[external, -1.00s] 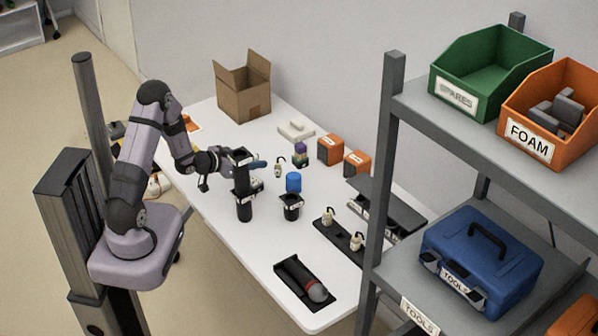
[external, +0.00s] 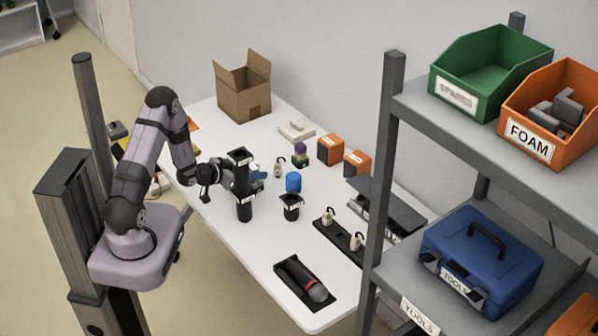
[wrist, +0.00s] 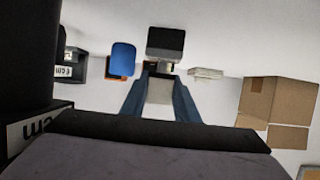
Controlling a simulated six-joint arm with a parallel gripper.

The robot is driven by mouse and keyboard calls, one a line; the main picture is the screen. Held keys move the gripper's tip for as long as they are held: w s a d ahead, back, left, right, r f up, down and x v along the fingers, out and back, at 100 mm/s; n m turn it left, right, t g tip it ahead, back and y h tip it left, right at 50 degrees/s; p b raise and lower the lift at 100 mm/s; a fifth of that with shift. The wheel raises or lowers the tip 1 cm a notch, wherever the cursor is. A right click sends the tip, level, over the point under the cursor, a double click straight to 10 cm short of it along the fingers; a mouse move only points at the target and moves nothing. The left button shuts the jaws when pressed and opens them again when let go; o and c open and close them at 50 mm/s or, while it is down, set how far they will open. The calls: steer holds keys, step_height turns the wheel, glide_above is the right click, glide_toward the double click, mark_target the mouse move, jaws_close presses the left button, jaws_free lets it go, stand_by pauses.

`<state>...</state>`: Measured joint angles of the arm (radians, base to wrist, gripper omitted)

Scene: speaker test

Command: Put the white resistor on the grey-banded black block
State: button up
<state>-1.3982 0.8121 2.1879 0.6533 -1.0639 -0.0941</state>
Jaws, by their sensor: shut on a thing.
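My gripper (wrist: 160,98) shows in the wrist view with its blue fingers shut on a pale, blocky piece (wrist: 160,88), which looks like the white resistor. A black block (wrist: 166,42) with a thin grey band along its lower edge in the picture appears just beyond the fingertips. Whether they touch is unclear. In the external view, my gripper (external: 258,172) is low over the white table, partly hidden behind a tall black column (external: 243,200) with pale bands. The held piece is hard to make out there. A small dark block with purple on it (external: 301,158) stands beyond the gripper.
A blue cylinder (external: 293,183) and a short black banded holder (external: 291,208) stand right of the column. A small cream hooked piece (external: 278,170) is close to the gripper. Orange boxes (external: 330,150) and a cardboard box (external: 243,95) stand at the back.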

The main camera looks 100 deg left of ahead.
steer(key=shift+f, duration=0.2)
steer(key=o, duration=1.1)
steer(key=shift+c, duration=0.2)
steer(key=shift+r, duration=0.1)
steer(key=shift+r, duration=0.2)
steer(key=v, duration=1.2)
